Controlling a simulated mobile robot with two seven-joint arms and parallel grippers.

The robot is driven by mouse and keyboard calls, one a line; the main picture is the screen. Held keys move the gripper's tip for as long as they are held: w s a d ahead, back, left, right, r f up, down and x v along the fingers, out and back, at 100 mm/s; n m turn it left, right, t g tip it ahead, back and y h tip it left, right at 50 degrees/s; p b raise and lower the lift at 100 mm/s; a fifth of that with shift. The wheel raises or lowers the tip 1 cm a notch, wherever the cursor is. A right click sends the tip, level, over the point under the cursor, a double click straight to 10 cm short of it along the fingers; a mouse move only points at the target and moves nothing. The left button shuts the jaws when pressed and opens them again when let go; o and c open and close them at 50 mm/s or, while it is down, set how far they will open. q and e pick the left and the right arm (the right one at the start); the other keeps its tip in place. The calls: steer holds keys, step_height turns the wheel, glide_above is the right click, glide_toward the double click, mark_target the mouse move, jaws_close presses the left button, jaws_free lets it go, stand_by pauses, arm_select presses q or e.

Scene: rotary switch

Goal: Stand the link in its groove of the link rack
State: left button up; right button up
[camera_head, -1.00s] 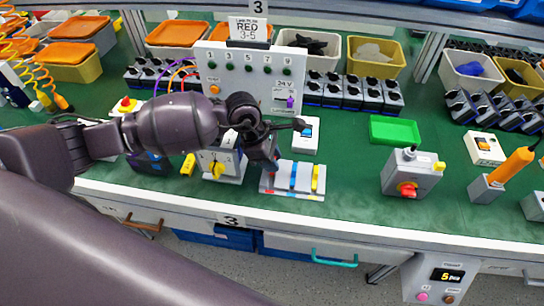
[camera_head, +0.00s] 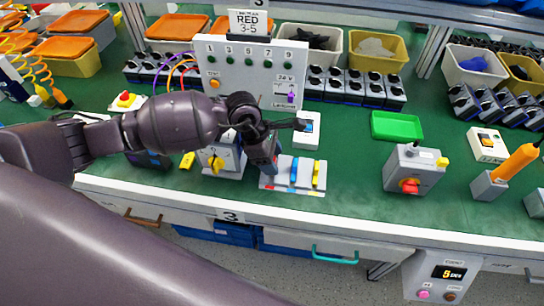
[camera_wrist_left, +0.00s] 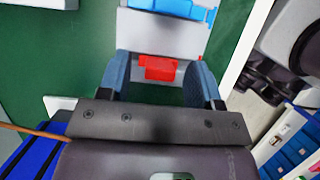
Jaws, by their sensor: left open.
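The link rack (camera_head: 305,186) is a pale plate at the front of the bench. A blue link (camera_head: 293,170) and a yellow link (camera_head: 316,174) stand upright on it. My left gripper (camera_head: 268,166) is over the rack's left end, pointing down, left of the blue link. In the left wrist view a red piece (camera_wrist_left: 158,68), seemingly the red link, shows between the two open fingers, with space at both sides. Whether it is seated in a groove cannot be told; the gripper hides much of it in the head view. My right gripper is not in view.
A grey rotary switch box (camera_head: 222,160) stands close left of the rack. A white switch box (camera_head: 307,130) is behind it, with the upright test panel (camera_head: 250,68) further back. A green tray (camera_head: 396,126) and a grey box with a red knob (camera_head: 413,170) are to the right.

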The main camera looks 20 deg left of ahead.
arm_select(q)
steer(key=v, duration=0.5)
steer(key=shift+r+p, duration=0.1)
steer(key=shift+p, duration=0.2)
steer(key=v, duration=0.5)
steer(key=shift+a+r, duration=0.2)
steer(key=shift+r, duration=0.05)
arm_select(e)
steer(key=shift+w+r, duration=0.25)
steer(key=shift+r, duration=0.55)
